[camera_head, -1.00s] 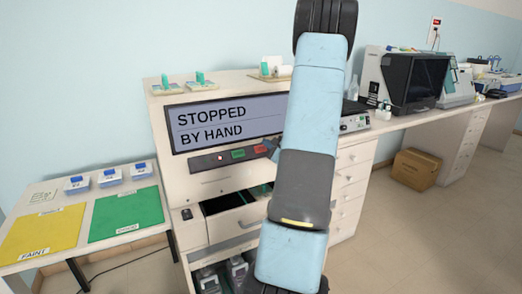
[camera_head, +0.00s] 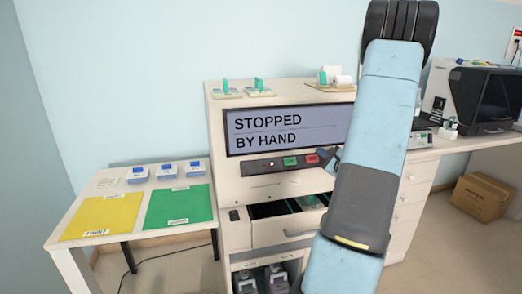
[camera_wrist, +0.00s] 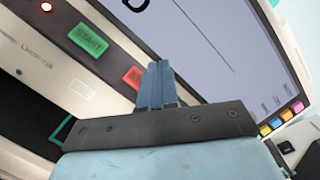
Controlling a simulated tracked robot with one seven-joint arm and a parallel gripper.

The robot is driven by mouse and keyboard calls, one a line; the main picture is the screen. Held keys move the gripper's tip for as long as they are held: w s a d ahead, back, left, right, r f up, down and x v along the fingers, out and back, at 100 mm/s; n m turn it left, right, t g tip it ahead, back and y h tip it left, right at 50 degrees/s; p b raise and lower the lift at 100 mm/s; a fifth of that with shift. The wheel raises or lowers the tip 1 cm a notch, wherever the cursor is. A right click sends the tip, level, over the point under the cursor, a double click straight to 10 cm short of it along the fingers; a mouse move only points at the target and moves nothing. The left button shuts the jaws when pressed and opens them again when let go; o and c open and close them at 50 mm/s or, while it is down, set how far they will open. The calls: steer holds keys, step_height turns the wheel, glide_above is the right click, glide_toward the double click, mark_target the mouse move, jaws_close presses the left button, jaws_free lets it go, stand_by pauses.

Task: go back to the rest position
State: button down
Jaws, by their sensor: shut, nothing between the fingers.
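My gripper (camera_head: 335,157) is shut and empty. In the head view, its fingers show just right of the red button (camera_head: 312,159) on the stainer's front panel, with a small gap in the picture. In the wrist view, the closed blue fingers (camera_wrist: 157,72) stand in front of the panel, near the red button (camera_wrist: 134,77) and below the screen. The green START button (camera_wrist: 88,39) is further left. The stainer's screen (camera_head: 285,126) reads "STOPPED BY HAND". My arm hides the right part of the stainer.
An open drawer (camera_head: 284,231) juts out below the panel. At left, a side table holds a yellow mat (camera_head: 100,217), a green mat (camera_head: 178,206) and blue-lidded boxes. A cardboard box (camera_head: 483,197) sits on the floor at right.

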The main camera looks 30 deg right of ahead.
steer(key=a+r+n+g+y, duration=0.2)
steer(key=a+r+n+y, duration=0.15)
steer(key=a, duration=0.55)
steer(key=a+r+n+g+y, duration=0.2)
steer(key=a+n+y, duration=0.2)
steer(key=a, duration=0.5)
steer(key=a+r+n+g+y, duration=0.2)
steer(key=a+r+n+y, duration=0.15)
steer(key=a, duration=0.45)
steer(key=s+a+r+n+g+h, duration=0.2)
steer(key=s+a+n+g, duration=0.65)
steer(key=s+a, duration=0.55)
steer(key=s+r+n+t+h, duration=0.2)
steer(key=s+r+n+h, duration=0.2)
steer(key=s+n+h, duration=0.3)
steer(key=shift+s+d, duration=0.45)
steer(key=shift+s, duration=0.9)
